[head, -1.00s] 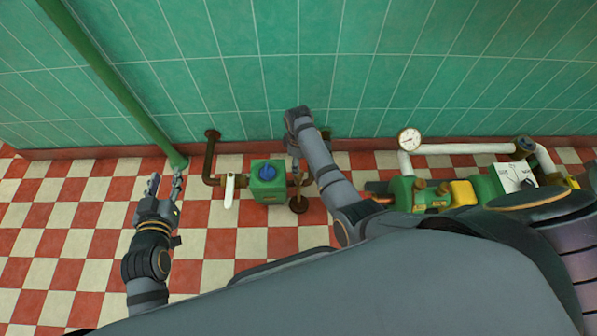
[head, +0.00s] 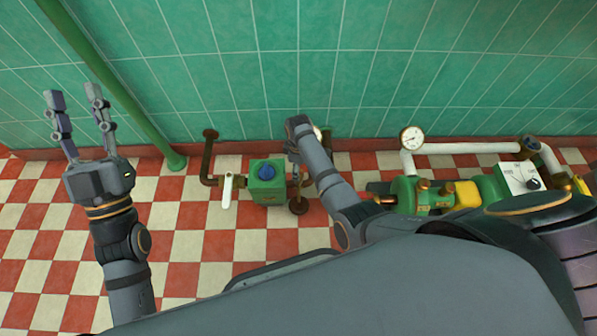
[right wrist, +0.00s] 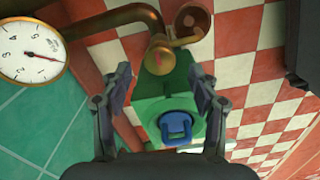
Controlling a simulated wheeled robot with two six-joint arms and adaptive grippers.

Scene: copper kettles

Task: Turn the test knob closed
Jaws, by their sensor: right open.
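A blue knob (head: 267,172) sits on top of a green box (head: 266,192) on the floor piping. In the right wrist view the blue knob (right wrist: 175,127) has a raised grip bar and lies on the green box (right wrist: 158,105), below and between my fingertips. My right gripper (right wrist: 160,82) is open and empty, one finger towards each side of the box; contact cannot be told. In the head view my right arm largely hides that gripper. My left gripper (head: 74,94) is open and empty at the left, well away from the box. No label marks the test knob.
A white lever (head: 227,190) stands left of the box. A dial gauge (right wrist: 32,52) and brass pipe (right wrist: 120,20) are close to my right gripper. A green pipe (head: 120,95) rises near my left gripper. A black knob (head: 533,183) is on a white panel at right.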

